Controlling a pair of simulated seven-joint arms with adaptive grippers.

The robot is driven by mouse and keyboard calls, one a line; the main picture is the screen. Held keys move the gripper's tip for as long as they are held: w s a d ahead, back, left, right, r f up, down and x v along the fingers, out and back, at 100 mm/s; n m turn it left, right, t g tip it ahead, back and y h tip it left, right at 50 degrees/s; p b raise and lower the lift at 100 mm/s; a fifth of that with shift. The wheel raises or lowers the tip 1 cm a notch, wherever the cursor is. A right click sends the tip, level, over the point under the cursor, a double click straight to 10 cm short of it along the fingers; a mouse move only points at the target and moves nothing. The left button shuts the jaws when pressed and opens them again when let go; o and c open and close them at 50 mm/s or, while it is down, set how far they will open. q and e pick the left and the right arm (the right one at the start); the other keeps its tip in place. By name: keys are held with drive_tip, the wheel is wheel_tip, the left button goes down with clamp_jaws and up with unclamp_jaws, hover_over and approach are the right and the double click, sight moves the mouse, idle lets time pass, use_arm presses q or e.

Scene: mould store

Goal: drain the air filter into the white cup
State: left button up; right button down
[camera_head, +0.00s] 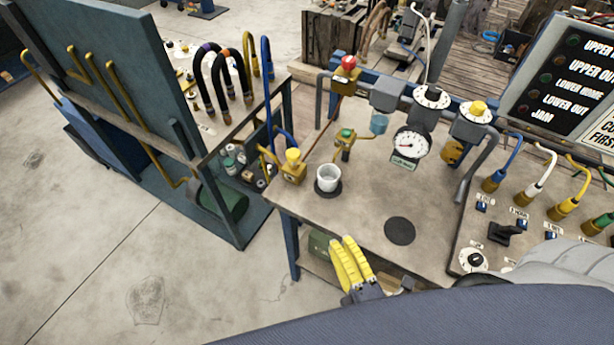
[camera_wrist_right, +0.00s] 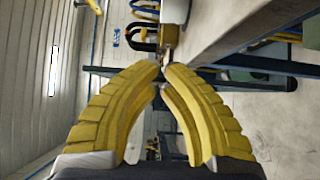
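The white cup (camera_head: 327,180) stands upright on a dark round pad (camera_head: 328,193) near the bench's left edge, in the head view. The air filter (camera_head: 379,122) appears to be the clear bluish bowl under a grey body on the pipework, behind and right of the cup. The cup is not beneath this bowl. My right gripper (camera_head: 343,240) has ridged yellow fingers and is at the bench's front edge, below the cup in the picture. In the right wrist view its fingertips (camera_wrist_right: 161,66) come together with nothing between them. My left gripper is not in view.
A second dark pad (camera_head: 399,231) lies bare on the bench. A yellow-knobbed valve (camera_head: 293,168), a green-knobbed valve (camera_head: 346,136) and a pressure gauge (camera_head: 410,143) are around the cup. A control panel (camera_head: 540,225) with coloured cables is at right. The front bench top is mostly clear.

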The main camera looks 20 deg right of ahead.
sight(328, 179)
drive_tip(key=w, duration=0.6)
drive_tip(key=w+a, duration=0.1)
drive_tip(key=w, duration=1.3)
drive_tip(key=shift+a, duration=0.3)
drive_tip(key=shift+s+d, duration=0.3)
drive_tip(key=shift+d, duration=0.55)
